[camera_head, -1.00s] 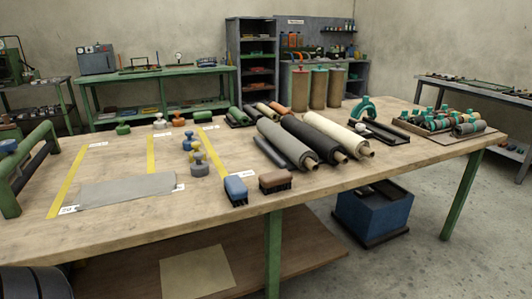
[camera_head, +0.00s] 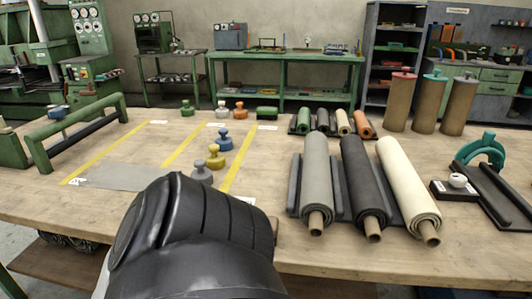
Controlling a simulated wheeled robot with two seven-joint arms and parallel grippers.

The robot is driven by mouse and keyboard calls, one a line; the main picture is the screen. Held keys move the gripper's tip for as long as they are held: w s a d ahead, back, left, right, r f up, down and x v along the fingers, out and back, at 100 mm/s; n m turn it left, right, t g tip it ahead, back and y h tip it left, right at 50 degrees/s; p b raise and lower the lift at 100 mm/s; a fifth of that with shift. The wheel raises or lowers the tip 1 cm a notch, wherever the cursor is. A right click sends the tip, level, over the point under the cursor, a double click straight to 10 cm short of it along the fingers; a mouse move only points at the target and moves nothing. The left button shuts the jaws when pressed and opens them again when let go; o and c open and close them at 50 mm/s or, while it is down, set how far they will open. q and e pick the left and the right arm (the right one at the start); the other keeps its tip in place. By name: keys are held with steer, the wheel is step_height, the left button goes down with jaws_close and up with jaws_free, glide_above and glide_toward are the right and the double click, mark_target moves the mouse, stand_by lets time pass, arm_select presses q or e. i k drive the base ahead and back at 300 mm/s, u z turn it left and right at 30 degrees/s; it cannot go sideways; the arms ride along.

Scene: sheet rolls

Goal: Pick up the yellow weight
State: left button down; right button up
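The yellow weight (camera_head: 215,157) stands upright on the wooden table, with a round base and a knob on top. It is in a row between a blue weight (camera_head: 225,140) behind it and a grey weight (camera_head: 201,172) in front of it. A black link of my own arm fills the lower middle of the view, close in front of the grey weight. It hides part of the table's front. Neither of my grippers shows in the head view.
Three large rolls, grey (camera_head: 315,175), black (camera_head: 362,183) and cream (camera_head: 406,189), lie to the right of the weights. A grey sheet (camera_head: 127,177) lies to the left between yellow tape lines. A green frame (camera_head: 76,128) stands at the far left. Small weights stand behind.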

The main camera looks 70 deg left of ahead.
mark_target(215, 161)
steer(key=i, duration=0.1)
steer(key=u, duration=1.7)
